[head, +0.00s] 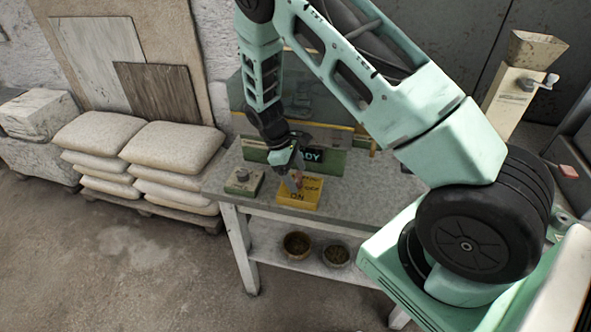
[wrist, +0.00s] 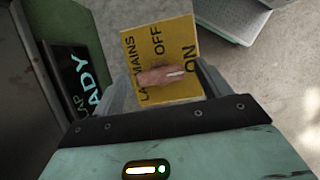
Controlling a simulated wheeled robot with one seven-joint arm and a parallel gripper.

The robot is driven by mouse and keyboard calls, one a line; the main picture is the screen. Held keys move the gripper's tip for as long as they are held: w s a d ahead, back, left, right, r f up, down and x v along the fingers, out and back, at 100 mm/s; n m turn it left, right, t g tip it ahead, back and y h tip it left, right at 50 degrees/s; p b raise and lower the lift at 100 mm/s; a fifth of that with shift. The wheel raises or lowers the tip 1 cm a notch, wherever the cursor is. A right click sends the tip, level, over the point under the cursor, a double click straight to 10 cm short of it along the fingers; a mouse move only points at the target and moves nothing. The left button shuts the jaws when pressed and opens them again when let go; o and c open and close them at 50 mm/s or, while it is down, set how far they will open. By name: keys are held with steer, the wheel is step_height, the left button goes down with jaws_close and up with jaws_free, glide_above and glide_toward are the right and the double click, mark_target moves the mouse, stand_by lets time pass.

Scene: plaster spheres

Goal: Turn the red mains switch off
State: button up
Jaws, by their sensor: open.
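The mains switch is a yellow box (head: 297,196) on the grey bench, marked LAP MAINS, OFF and ON. It also shows in the wrist view (wrist: 181,30). Its dull red handle (wrist: 155,76) carries a white mark that points to the ON side. OFF is printed a quarter turn away. My gripper (head: 295,173) is above the box, pointing down. In the wrist view its open fingers (wrist: 168,85) stand on either side of the handle. I cannot tell whether they touch it.
A green box with a dark knob (head: 242,181) stands left of the switch. A green panel with a lit READY sign (head: 311,157) stands close behind. Bowls (head: 297,244) sit on the lower shelf. Stacked sacks (head: 170,150) lie left of the bench (head: 225,190).

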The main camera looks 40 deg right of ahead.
steer(key=shift+f, duration=0.1)
steer(key=c, duration=1)
